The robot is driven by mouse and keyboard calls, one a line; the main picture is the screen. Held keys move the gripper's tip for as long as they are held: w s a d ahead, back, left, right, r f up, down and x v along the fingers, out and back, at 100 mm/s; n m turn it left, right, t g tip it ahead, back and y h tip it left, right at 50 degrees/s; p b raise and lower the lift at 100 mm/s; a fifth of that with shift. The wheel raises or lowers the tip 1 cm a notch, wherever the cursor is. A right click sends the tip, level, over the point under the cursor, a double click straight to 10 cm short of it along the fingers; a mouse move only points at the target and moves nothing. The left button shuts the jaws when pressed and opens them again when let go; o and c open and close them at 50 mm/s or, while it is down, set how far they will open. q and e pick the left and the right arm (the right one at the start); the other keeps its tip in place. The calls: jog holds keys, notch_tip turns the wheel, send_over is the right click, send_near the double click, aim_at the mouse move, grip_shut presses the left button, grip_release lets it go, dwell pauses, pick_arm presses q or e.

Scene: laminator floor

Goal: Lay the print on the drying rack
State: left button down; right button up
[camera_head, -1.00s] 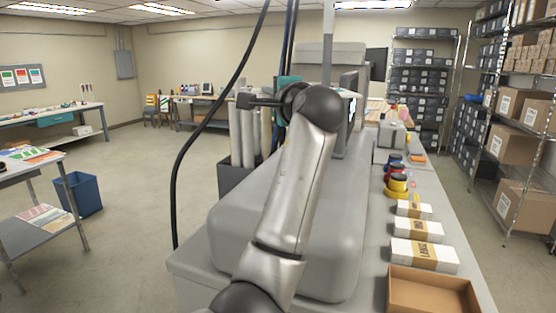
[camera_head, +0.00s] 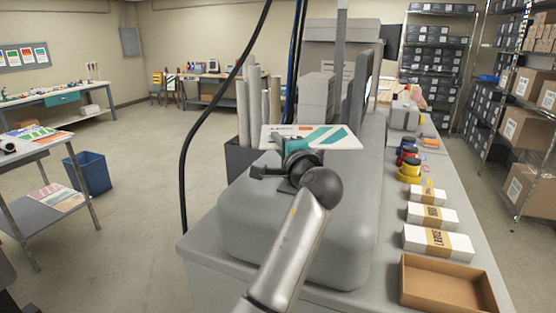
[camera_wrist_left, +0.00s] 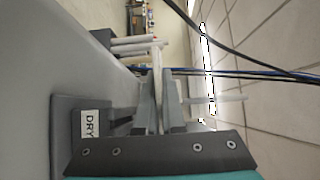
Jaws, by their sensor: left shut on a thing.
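The print (camera_head: 335,139) is a thin white sheet with teal and orange marks, held nearly flat above the grey machine in the head view. My left gripper (camera_head: 295,150) is shut on its near edge. In the left wrist view the fingers (camera_wrist_left: 160,115) pinch the pale sheet (camera_wrist_left: 157,65), seen nearly edge-on. A grey part with a label reading "DRY" (camera_wrist_left: 90,124) shows beside the fingers; I cannot tell what it belongs to. A shelved stand (camera_head: 30,218) with prints on it is at the left; I cannot tell whether it is the drying rack. My right gripper is out of view.
The rounded grey machine (camera_head: 250,220) is under my left arm, with upright rolls (camera_head: 254,105) behind it. A black cable (camera_head: 192,130) hangs left of the arm. A counter with boxes (camera_head: 438,242) and an open tray (camera_head: 440,283) runs along the right. Floor between bin (camera_head: 90,173) and machine is clear.

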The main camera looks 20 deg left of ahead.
pick_arm(q)
jog(key=shift+f, duration=2.4)
jog(key=shift+f, duration=0.1)
jog(key=c, duration=1)
grip_release()
